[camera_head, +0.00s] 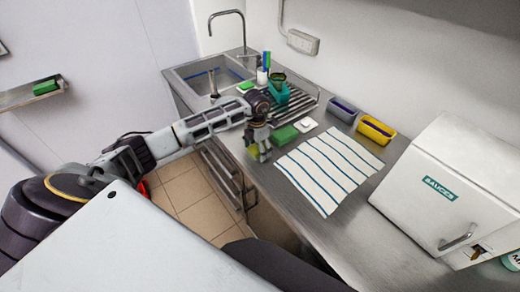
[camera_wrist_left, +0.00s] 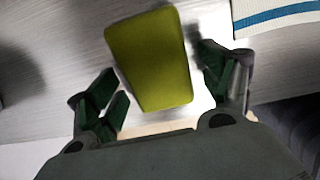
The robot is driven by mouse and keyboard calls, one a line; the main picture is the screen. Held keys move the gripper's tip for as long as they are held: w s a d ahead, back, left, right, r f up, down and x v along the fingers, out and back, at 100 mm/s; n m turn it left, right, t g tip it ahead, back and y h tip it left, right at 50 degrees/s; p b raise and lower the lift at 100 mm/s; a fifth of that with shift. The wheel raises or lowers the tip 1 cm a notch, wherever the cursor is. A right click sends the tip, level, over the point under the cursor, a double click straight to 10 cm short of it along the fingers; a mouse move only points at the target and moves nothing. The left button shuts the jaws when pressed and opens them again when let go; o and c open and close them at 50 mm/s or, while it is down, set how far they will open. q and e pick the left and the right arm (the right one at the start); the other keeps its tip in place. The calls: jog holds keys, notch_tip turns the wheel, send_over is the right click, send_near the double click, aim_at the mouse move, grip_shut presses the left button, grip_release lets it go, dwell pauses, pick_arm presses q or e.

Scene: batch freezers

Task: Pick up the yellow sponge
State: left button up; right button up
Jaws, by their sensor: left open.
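The yellow sponge (camera_wrist_left: 150,60) is a flat yellow-green block on the steel counter. In the left wrist view it lies between the spread fingers of my left gripper (camera_wrist_left: 158,88), with gaps on both sides. In the head view my left gripper (camera_head: 260,150) is low over the counter's front edge, and only a small yellow-green part of the sponge (camera_head: 253,151) shows beside the fingers. My left gripper is open and holds nothing. My right gripper is not in view.
A green sponge (camera_head: 285,135) and a white block (camera_head: 306,125) sit just behind the gripper. A striped towel (camera_head: 328,170) lies to the right. A dish rack (camera_head: 300,103), a sink (camera_head: 205,75), grey and yellow bins (camera_head: 375,131) and a white sauces box (camera_head: 445,185) stand around.

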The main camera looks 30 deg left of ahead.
aim_at(257, 148)
pick_arm(q)
jog(key=c, duration=0.8)
jog(key=shift+c, duration=1)
jog(key=shift+r, duration=0.15)
jog(key=shift+r+b, duration=0.9)
jog(key=shift+r, duration=4)
jog(key=shift+f, duration=0.1)
